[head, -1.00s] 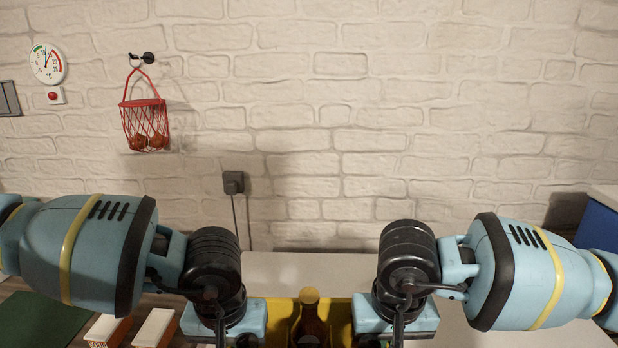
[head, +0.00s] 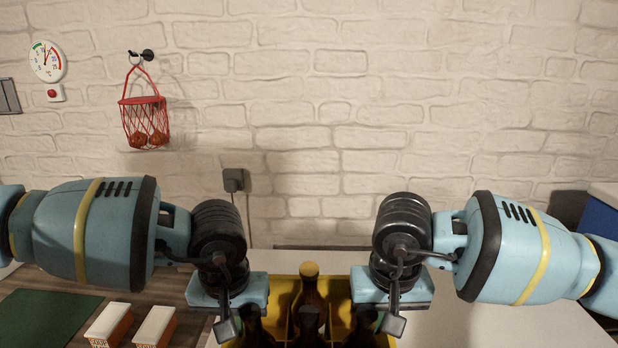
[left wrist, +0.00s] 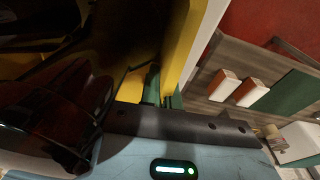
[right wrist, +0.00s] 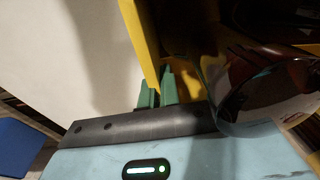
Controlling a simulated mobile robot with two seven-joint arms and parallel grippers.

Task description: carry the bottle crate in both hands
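The yellow bottle crate (head: 283,290) is between my two grippers at the bottom middle of the head view, with several dark brown bottles (head: 309,290) upright in it. One bottle has a yellow cap. My left gripper (head: 258,291) is at the crate's left side; in the left wrist view its green fingers (left wrist: 163,92) pinch the yellow crate wall (left wrist: 180,45). My right gripper (head: 362,291) is at the right side; in the right wrist view its green fingers (right wrist: 158,92) straddle the yellow wall (right wrist: 141,40). The crate's lower part is hidden.
A white surface (head: 470,325) lies under and behind the crate, against a white brick wall (head: 330,120). On the left are a wooden surface with a green mat (head: 40,320) and two white-topped blocks (head: 108,322). A red net basket (head: 146,120) hangs on the wall.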

